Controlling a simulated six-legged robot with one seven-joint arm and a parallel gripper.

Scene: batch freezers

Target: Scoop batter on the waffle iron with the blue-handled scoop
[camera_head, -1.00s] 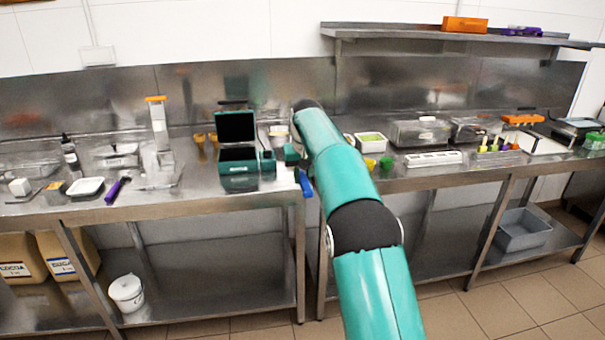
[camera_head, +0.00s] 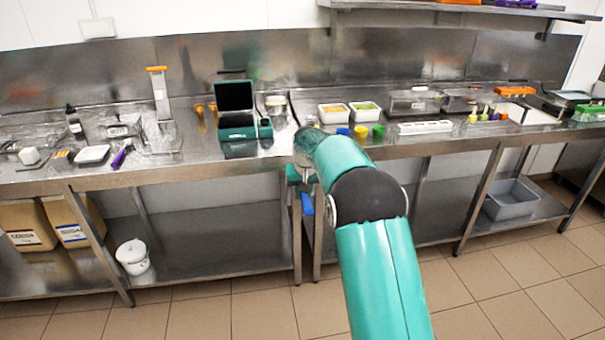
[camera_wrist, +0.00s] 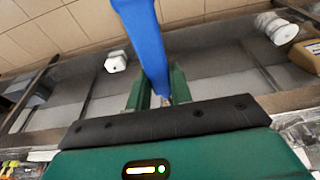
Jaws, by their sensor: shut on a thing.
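My gripper (camera_wrist: 157,90) is shut on the blue handle of the scoop (camera_wrist: 146,40) in the wrist view. The scoop's far end runs out of that picture. In the head view a bit of the blue handle (camera_head: 307,204) shows below my gripper (camera_head: 300,176), in front of the counter edge, largely behind my arm. The dark-green waffle iron (camera_head: 237,133) stands on the left counter with its lid (camera_head: 234,96) raised. A pale round tub (camera_head: 275,105) stands behind it to the right; I cannot tell whether it holds batter.
Two white containers (camera_head: 333,115) with orange and green contents and small coloured cups (camera_head: 361,133) stand on the right counter. A purple-handled tool (camera_head: 121,156) and a white tray (camera_head: 92,154) lie far left. A white bucket (camera_head: 133,256) is on the lower shelf. Floor ahead is clear.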

